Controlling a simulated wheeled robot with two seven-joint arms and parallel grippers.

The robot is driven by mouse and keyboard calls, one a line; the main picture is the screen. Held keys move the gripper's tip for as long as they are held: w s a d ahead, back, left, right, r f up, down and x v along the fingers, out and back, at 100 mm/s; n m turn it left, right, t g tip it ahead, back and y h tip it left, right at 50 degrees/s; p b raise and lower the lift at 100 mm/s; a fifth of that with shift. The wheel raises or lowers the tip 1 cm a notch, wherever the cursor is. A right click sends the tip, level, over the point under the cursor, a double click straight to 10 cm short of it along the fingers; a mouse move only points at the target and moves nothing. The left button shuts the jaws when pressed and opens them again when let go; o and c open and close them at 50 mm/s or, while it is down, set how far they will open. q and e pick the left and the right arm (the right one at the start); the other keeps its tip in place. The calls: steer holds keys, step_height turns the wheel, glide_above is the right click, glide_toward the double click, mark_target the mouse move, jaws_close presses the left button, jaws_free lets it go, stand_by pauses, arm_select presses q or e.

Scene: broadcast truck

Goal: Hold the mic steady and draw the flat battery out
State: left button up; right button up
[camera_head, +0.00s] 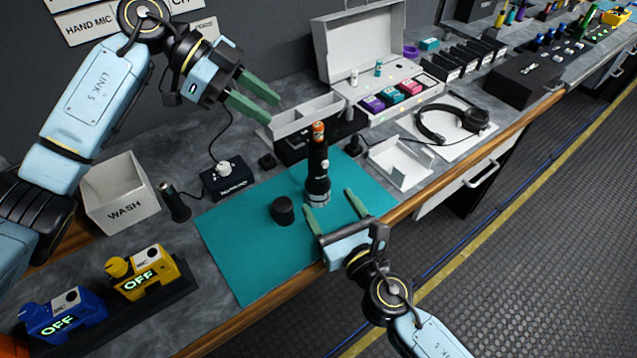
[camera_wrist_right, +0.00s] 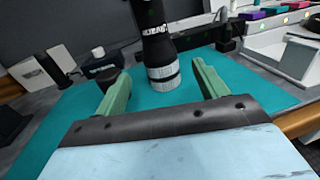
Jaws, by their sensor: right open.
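The hand mic (camera_head: 317,172) stands upright on the teal mat (camera_head: 240,245), a black body with a light band near its base. An orange-topped battery (camera_head: 318,130) shows at its open upper end. A black cap (camera_head: 282,210) stands on the mat to its left. My right gripper (camera_head: 334,206) is open, low in front of the mic, its fingers pointing toward it. In the right wrist view the mic's banded base (camera_wrist_right: 163,76) shows between and beyond the green fingertips, apart from them. My left gripper (camera_head: 262,107) is open and empty, raised above the table, left of the mic top.
A WASH bin (camera_head: 120,205) stands at the left. Behind the mat are a grey divided tray (camera_head: 305,112) and an open case (camera_head: 365,50). A white holder (camera_head: 402,165) and headset (camera_head: 450,122) lie right.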

mark_target(315, 179)
steer(key=x, duration=0.8)
steer(key=shift+w, duration=0.1)
